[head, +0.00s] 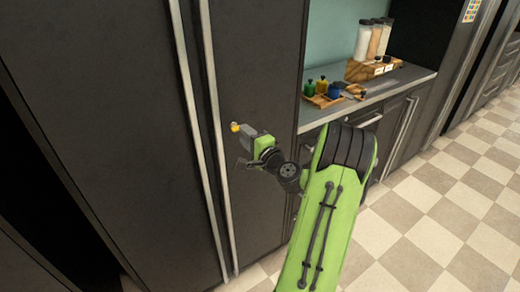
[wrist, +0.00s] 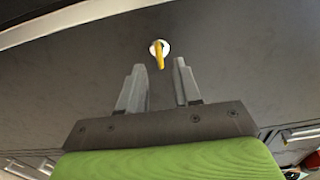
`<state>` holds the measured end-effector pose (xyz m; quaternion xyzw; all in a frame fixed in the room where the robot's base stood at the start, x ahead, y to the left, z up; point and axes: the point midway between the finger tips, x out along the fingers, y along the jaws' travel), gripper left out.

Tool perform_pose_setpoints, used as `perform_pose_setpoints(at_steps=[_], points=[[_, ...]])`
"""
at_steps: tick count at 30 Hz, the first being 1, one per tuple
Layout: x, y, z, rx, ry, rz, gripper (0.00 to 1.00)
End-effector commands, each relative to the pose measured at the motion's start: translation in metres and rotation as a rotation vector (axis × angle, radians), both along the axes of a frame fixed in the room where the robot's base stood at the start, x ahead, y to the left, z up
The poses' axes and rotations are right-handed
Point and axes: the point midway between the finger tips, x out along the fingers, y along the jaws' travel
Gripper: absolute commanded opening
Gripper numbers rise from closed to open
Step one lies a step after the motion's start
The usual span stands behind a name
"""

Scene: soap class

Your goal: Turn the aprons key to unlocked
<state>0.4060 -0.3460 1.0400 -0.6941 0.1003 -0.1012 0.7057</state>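A yellow key (wrist: 159,60) sits in a round white lock (wrist: 153,48) on a dark cabinet door (wrist: 85,70). In the wrist view the key stands nearly upright, its lower end tilted slightly right. The key is a small yellow spot in the head view (head: 235,127). My gripper (wrist: 159,68) is open and faces the door, its two fingers apart on either side below the key, with nothing held. In the head view my gripper (head: 243,130) is close to the key; whether the fingers touch it I cannot tell. No apron label is readable.
Two long vertical handles (head: 217,140) run down the doors just left of the key. Checkered floor (head: 440,215) is open at the right.

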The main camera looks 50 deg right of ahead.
Motion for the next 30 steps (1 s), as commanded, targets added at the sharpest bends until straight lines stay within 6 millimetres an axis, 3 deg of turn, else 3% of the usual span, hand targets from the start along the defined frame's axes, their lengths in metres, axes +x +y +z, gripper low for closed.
perform_pose_setpoints(at_steps=[6, 12, 18, 30], points=[[-0.063, 0.016, -0.004, 0.004, 0.002, -0.008, 0.33], [-0.108, 0.029, -0.003, 0.001, -0.001, -0.008, 0.33], [-0.122, 0.035, -0.001, 0.000, 0.000, -0.002, 0.33], [-0.122, 0.036, -0.001, 0.000, 0.000, 0.000, 0.33]])
